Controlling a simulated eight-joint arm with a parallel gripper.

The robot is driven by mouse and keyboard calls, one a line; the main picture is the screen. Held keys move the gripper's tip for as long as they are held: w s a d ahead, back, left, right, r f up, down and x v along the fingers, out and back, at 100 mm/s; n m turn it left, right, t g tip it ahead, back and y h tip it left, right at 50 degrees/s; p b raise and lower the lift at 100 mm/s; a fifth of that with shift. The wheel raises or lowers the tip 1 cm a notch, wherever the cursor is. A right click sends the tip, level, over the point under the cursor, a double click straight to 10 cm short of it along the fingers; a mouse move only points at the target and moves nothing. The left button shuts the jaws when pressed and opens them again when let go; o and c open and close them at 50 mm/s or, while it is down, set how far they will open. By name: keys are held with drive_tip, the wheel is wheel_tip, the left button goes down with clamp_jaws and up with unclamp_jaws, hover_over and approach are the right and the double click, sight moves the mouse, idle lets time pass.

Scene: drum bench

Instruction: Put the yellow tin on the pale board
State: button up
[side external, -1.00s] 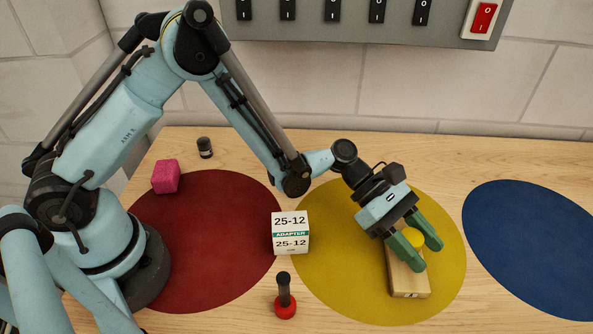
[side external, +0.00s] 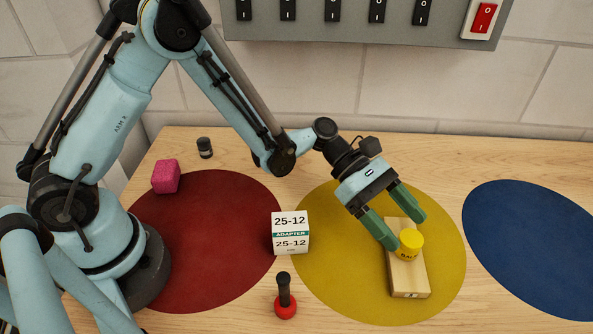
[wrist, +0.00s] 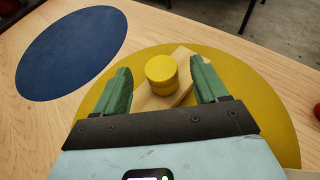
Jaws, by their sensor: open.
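The yellow tin (side external: 410,243) stands upright on the pale board (side external: 409,275), near the board's far end. The board lies on the yellow round mat. My gripper (side external: 404,232) has green fingers and is open. In the wrist view the tin (wrist: 161,73) shows between and beyond the two open fingers, on the board (wrist: 152,101). Nothing is held.
The yellow mat (side external: 335,215) lies between a dark red mat (side external: 215,240) and a blue mat (side external: 540,250). A white adapter box (side external: 290,233), a red-based plunger (side external: 285,305), a pink cube (side external: 166,177) and a small black jar (side external: 205,148) stand to the left. The blue mat is clear.

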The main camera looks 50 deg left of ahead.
drive_tip(key=s+a+r+m+t+y, duration=0.2)
drive_tip(key=a+m, duration=0.4)
drive_tip(key=a, duration=0.3)
drive_tip(key=s+a+r+m+t+y, duration=0.2)
drive_tip(key=s+a+r+m+y, duration=0.2)
drive_tip(key=a+m+y, duration=0.2)
drive_tip(key=s+a+r+m+t+y, duration=0.3)
drive_tip(key=a+m+y, duration=0.2)
drive_tip(key=a, duration=0.6)
drive_tip(key=shift+s+a+r+m, duration=0.15)
drive_tip(key=shift+a+m, duration=0.2)
drive_tip(key=shift+m, duration=0.15)
